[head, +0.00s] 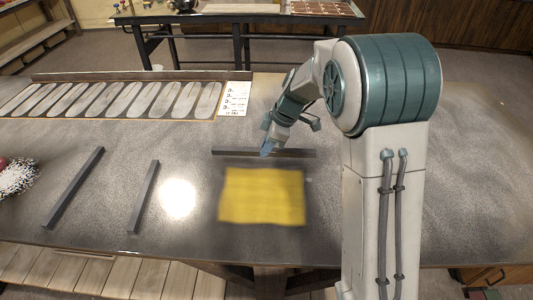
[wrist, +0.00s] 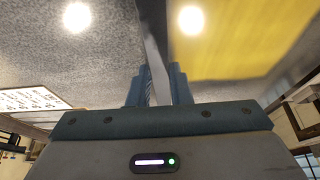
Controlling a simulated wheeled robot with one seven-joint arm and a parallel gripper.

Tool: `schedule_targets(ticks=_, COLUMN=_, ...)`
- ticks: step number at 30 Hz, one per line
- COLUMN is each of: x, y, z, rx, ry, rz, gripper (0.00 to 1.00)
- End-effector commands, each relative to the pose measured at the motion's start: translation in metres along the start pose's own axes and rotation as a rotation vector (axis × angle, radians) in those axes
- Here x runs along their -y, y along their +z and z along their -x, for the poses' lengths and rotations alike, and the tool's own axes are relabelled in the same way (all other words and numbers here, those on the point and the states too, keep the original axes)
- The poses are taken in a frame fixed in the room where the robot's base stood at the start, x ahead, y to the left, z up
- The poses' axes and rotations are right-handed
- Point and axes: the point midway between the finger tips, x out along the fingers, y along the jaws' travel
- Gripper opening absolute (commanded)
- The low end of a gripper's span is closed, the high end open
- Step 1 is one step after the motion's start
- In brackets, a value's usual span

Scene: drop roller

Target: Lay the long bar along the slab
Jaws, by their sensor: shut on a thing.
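A yellow, flat, roughly rectangular slab (head: 262,196) lies on the grey speckled worktop. It also fills the upper right of the wrist view (wrist: 235,45). My gripper (head: 266,151) is just beyond the slab's far edge and is shut on a dark straight bar (head: 294,153). The bar runs left to right, nearly parallel to that edge, with a gap between. In the wrist view the bar (wrist: 154,62) shows between the two blue fingers. I cannot tell whether it touches the worktop. Two other dark bars, a longer one (head: 74,188) and a shorter one (head: 144,197), lie slanted left of the slab.
A row of grey ovals on a panel (head: 110,99) and a white written sheet (head: 235,98) lie along the back left. A speckled black-and-white object (head: 17,180) is at the left edge. The worktop (head: 475,180) is clear at the right, beyond my arm.

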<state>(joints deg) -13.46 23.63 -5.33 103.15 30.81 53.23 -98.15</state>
Motion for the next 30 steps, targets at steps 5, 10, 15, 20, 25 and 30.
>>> schedule_targets(ticks=5, x=-0.002, y=0.003, z=-0.01, rx=-0.001, ry=0.0, rz=-0.001, gripper=0.0)
schedule_targets(ticks=10, x=-0.002, y=0.012, z=-0.03, rx=-0.001, ry=0.0, rz=-0.001, gripper=0.0)
schedule_targets(ticks=15, x=-0.002, y=0.014, z=-0.037, rx=-0.002, ry=0.003, rz=0.0, gripper=0.0)
schedule_targets(ticks=20, x=-0.002, y=0.014, z=-0.037, rx=-0.002, ry=0.003, rz=0.0, gripper=0.0)
schedule_targets(ticks=25, x=-0.002, y=0.016, z=-0.04, rx=-0.002, ry=0.004, rz=0.0, gripper=0.0)
schedule_targets(ticks=30, x=-0.001, y=0.016, z=-0.04, rx=-0.001, ry=0.001, rz=-0.001, gripper=0.4)
